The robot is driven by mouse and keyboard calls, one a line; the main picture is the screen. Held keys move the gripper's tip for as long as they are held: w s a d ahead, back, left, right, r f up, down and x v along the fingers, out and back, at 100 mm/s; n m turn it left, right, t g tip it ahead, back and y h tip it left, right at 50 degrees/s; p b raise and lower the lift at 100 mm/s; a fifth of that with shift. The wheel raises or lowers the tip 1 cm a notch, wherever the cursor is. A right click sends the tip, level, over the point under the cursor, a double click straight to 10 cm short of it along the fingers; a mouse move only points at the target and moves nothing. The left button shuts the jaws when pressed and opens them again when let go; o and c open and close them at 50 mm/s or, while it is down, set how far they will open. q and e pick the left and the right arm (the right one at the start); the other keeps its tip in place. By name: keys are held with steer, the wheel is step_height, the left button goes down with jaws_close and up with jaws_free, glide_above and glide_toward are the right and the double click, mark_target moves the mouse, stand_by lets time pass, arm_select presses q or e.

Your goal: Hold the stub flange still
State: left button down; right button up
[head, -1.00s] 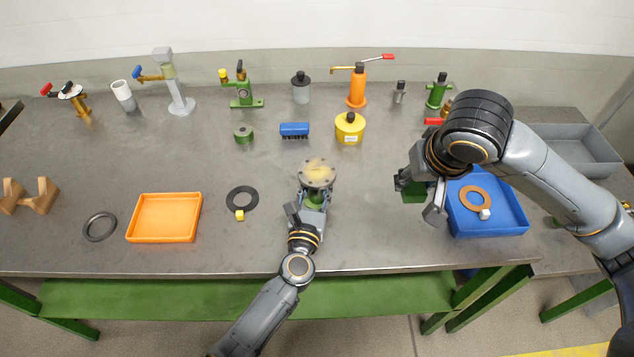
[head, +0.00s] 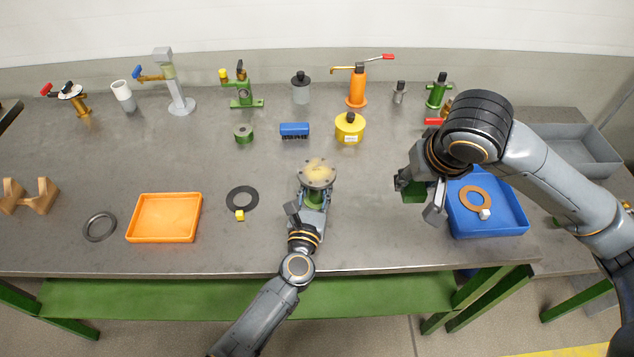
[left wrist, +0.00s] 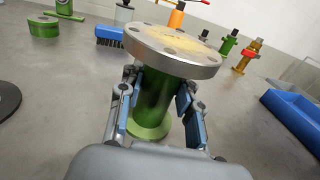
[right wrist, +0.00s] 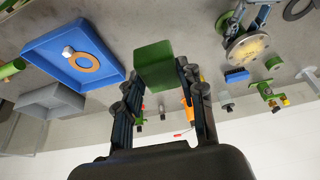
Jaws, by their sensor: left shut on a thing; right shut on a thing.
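The stub flange (head: 317,173) stands upright near the middle of the bench. It has a grey bolted disc on top with a yellowish patch, and the left wrist view shows its green pipe body (left wrist: 153,100) below. My left gripper (head: 312,203) is shut around that green body, just under the disc. My right gripper (head: 422,200) is shut on a green block (right wrist: 154,64), to the right of the flange and left of the blue tray. In the head view my right arm hides part of the block.
A blue tray (head: 512,228) holds an orange-brown ring (head: 474,196) and a small pale cube. An orange tray (head: 140,238), a black ring (head: 231,196) with a yellow cube, and a dark ring (head: 100,239) lie left. Valves and bottles line the back.

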steer(key=shift+f, duration=0.2)
stand_by(0.5)
stand_by(0.7)
steer(key=w+a+n+y, duration=0.2)
steer(key=w+a+n, duration=0.2)
steer(key=w+a, duration=0.35)
steer(key=n+g+y, duration=0.1)
steer(key=n, duration=0.4)
glide_toward(310, 166)
steer(key=shift+s+d+x, duration=0.1)
steer(key=shift+d+x, duration=0.05)
steer(key=shift+x, duration=0.9)
steer(key=shift+s+d+x, duration=0.1)
steer(key=shift+d+x, duration=0.05)
steer(key=shift+x, duration=0.9)
steer(key=shift+f, duration=0.8)
steer(key=shift+a, duration=0.1)
steer(key=shift+w+a+r, duration=0.1)
steer(key=shift+w+a, duration=0.3)
steer(key=shift+w, duration=0.05)
